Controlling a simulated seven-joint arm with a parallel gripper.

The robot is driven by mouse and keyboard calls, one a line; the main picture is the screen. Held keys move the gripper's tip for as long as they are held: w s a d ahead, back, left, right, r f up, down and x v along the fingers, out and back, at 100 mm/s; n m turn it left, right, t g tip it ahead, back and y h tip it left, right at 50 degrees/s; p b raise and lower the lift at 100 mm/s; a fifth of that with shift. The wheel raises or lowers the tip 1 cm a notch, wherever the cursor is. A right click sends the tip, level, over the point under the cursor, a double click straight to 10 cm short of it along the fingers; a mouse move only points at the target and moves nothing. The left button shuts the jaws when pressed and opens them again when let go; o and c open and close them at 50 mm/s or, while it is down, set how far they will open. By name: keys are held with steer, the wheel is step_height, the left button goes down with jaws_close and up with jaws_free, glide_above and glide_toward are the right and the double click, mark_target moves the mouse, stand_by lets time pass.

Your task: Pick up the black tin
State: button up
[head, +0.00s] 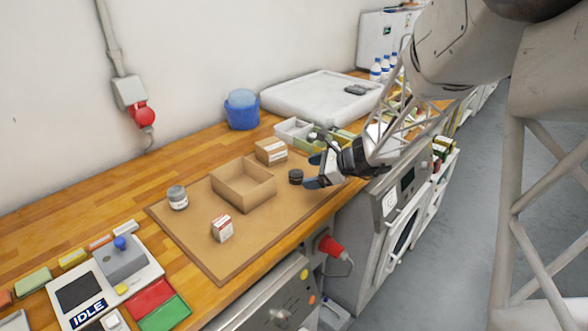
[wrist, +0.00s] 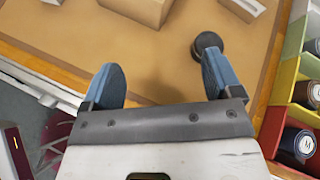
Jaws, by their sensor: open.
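The black tin (head: 296,176) is a small, dark, round tin. It stands on the brown board, to the right of the open cardboard box. In the wrist view the black tin (wrist: 207,42) shows at the tip of the right finger, partly hidden behind it, and not between the fingers. My gripper (head: 313,171) is open and empty, close to the right side of the tin in the head view. In the wrist view my gripper (wrist: 157,77) has its two blue fingers wide apart over bare board. I cannot tell whether the right finger touches the tin.
The brown board (head: 180,228) also holds the open cardboard box (head: 243,202), a grey tin (head: 177,198), a red-and-white carton (head: 222,228) and a tan box (head: 271,151). Coloured bins (wrist: 285,90) stand close on the right in the wrist view.

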mark_target(299, 174)
steer(key=w+f+m+t, duration=0.1)
steer(key=w+f, duration=0.1)
steer(key=w+d+f+m, duration=0.1)
steer(key=w+f+m, duration=0.1)
steer(key=w, duration=0.1)
steer(key=w+d+f+m+t, duration=0.1)
steer(key=w+f+m, duration=0.1)
steer(key=w, duration=0.1)
steer(key=shift+t, duration=0.3)
steer(key=shift+a, duration=0.1)
steer(key=shift+x, duration=1.25)
steer(key=shift+x, duration=2.55)
steer(key=shift+s, duration=0.1)
steer(key=c, duration=1)
